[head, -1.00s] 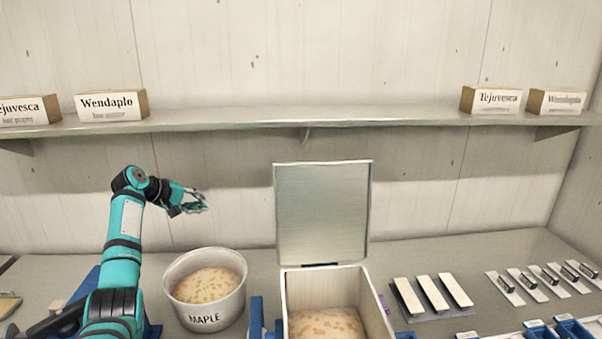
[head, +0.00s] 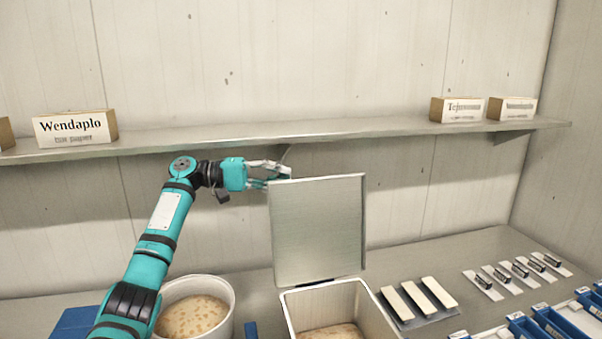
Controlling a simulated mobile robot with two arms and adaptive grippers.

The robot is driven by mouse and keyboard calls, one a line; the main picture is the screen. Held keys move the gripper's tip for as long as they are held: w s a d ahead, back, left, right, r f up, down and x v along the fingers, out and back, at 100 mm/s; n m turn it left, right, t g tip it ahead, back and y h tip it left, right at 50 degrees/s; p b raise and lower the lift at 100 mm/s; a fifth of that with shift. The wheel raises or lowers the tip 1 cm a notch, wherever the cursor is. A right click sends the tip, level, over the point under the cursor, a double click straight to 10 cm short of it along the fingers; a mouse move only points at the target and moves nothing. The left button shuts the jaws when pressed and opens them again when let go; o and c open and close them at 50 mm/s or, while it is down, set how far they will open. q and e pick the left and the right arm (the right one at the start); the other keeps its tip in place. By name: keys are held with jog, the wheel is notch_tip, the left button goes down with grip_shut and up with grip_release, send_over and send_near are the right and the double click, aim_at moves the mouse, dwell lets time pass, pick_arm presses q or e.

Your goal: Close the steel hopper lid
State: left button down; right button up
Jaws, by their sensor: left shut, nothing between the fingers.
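The steel hopper lid (head: 318,230) stands open and upright at the back edge of the square hopper (head: 375,312). Nougat with pale flecks shows inside the hopper. My left gripper (head: 284,172) is shut and empty at the lid's upper left corner. Its fingertips overlap that corner in the picture; I cannot tell if they touch it or are behind it. My right gripper is out of view.
A white tub of nougat (head: 195,310) stands left of the hopper, partly behind my left arm. Pale bars (head: 418,300) lie to the right. A shelf (head: 220,138) with boxes such as Wendaplo (head: 75,127) runs along the wall above.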

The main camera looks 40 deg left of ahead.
pick_arm(q)
jog(key=d+p, duration=0.3)
jog(key=d, duration=0.3)
jog(key=shift+s, duration=0.2)
jog(key=shift+w+f, duration=0.1)
